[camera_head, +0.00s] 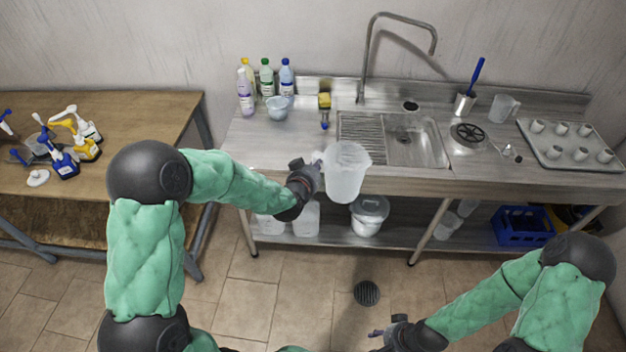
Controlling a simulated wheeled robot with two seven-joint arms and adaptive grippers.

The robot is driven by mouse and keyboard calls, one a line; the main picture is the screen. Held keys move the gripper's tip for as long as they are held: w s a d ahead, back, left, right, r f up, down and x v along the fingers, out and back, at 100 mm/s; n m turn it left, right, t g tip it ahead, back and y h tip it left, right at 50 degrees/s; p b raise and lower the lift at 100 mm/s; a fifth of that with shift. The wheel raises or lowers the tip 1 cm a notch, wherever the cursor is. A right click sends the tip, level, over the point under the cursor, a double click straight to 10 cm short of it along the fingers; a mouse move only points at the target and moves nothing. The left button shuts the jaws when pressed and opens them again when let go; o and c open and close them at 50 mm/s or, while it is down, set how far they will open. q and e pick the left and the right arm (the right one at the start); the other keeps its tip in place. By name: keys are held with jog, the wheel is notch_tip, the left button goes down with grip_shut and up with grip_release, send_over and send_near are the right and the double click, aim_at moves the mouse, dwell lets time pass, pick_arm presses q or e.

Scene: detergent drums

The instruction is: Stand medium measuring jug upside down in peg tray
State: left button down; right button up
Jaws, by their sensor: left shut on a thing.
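A translucent white measuring jug (346,175) is held in front of the counter's front edge. It looks upright, with its wide rim up and its spout to the right. My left gripper (316,170) is shut on it at its left side, where the handle is largely hidden by the fingers. The peg tray (558,163) lies on the right end of the counter and carries several short whitish pegs. My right gripper (384,337) is low at the bottom of the view, over the floor and away from the counter; its jaw opening is unclear.
A smaller clear jug (503,108) stands left of the tray, near a steel cup (464,104) with a blue-handled brush. The sink (415,143) and tall faucet (366,60) occupy the middle. Bottles (266,80) and a bowl (278,110) stand on the left.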

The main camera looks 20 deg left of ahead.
pick_arm(q)
jog(key=shift+w+d, duration=0.1)
jog(key=shift+w+m, duration=0.2)
jog(key=shift+m, duration=0.9)
jog(key=shift+w+a+m+p, duration=0.1)
jog(key=shift+w+m+p, duration=0.15)
jog(key=shift+m, duration=0.9)
jog(key=shift+w+a+m+p, duration=0.15)
jog(key=shift+w+m+p, duration=0.1)
jog(key=shift+m, duration=0.85)
jog(key=shift+w+a+m+p, duration=0.1)
jog(key=shift+w+m+p, duration=0.15)
jog(key=shift+m, duration=0.9)
jog(key=m, duration=0.2)
jog(key=w+m+p, duration=0.1)
jog(key=m, duration=0.2)
jog(key=shift+a, duration=0.15)
jog(key=m, duration=0.2)
jog(key=w+m, duration=0.1)
jog(key=m, duration=0.1)
jog(key=shift+a+p, duration=0.1)
jog(key=shift+p, duration=0.3)
